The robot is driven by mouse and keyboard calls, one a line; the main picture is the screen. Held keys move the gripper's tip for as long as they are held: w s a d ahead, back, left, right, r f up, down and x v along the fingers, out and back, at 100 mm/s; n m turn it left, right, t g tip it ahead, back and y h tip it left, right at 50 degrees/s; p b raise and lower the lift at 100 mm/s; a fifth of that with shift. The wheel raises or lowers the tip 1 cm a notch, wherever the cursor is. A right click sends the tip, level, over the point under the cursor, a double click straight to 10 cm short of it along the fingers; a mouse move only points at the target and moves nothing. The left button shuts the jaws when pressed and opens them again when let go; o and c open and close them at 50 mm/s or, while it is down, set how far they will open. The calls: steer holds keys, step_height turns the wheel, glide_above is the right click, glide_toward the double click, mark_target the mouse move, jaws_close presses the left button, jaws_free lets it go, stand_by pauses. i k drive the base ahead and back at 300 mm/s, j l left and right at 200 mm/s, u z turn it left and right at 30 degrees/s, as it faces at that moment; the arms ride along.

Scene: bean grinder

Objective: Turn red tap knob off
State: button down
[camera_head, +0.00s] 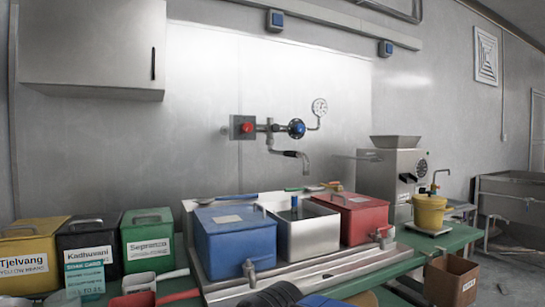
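The red tap knob (247,127) sits on a square grey plate on the back wall, left of centre. A pipe runs right from it to a blue knob (297,128). The tap spout (303,158) points down below them, above the sink unit. I cannot tell from the red knob's face whether it is on or off, and no water stream is visible. My gripper is not recognisable in this view. Nothing touches the red knob.
Blue (238,240), steel (310,232) and red (358,216) containers stand below the tap. Coloured lidded boxes stand left. A steel grinder (393,180) and yellow bucket (429,212) stand right. A cabinet (92,50) hangs upper left. The wall around the tap is clear.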

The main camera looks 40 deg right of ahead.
mark_target(247, 127)
steer(key=l+z, duration=0.45)
steer(key=z, duration=0.25)
steer(key=j, duration=0.4)
steer(key=i+j, duration=0.15)
steer(key=j, duration=0.65)
steer(key=i+l, duration=0.1)
steer(key=j, duration=0.15)
steer(key=k+u, duration=0.05)
